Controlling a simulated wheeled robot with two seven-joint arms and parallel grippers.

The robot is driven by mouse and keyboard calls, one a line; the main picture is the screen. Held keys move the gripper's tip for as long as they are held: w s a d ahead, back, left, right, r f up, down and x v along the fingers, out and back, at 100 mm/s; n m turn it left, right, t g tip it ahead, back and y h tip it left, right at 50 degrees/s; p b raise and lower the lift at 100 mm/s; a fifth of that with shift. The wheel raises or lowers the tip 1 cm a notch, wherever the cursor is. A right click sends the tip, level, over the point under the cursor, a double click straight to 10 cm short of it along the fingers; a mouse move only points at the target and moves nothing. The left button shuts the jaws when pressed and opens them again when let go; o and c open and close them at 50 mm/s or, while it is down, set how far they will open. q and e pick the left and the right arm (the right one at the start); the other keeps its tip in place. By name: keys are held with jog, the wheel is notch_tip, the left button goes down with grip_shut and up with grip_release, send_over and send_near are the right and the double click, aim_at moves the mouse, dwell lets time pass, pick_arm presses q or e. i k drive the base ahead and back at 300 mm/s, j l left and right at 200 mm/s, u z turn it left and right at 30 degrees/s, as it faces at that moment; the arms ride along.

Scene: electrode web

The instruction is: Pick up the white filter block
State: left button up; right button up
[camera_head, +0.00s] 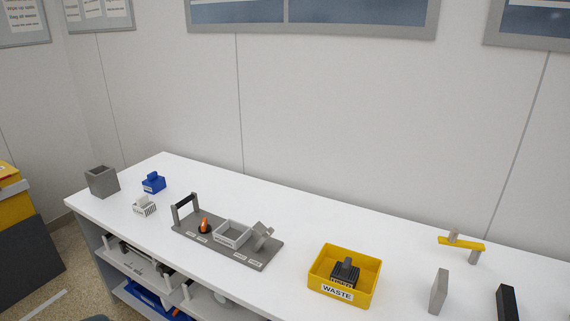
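The white filter block (144,207) is a small white block with dark stripes on its front and a raised knob on top. It stands upright on the white table (330,226) near its left front edge. It is apart from the blue block (153,183) behind it and the grey open box (102,181) to its left. Neither of my grippers is in view, so their opening cannot be seen.
A grey carrier tray (258,262) with a black handle stands right of the filter block, holding an orange cone and white box. Farther right are a yellow WASTE bin (371,290), grey slab (439,291), black block (507,304) and yellow bar (461,244).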

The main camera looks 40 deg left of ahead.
aim_at(144, 207)
jog(key=u, duration=2.3)
jog(key=i+j+z, duration=0.15)
jog(key=z, duration=1)
jog(key=i+j+z, duration=0.15)
jog(key=j+z, duration=0.35)
jog(key=j, duration=0.3)
jog(key=j+z, duration=0.5)
jog(key=j, duration=0.35)
jog(key=j+z, duration=0.1)
jog(key=j, duration=0.9)
jog(key=k+j, duration=0.15)
jog(key=j, duration=0.85)
jog(key=i+z, duration=0.05)
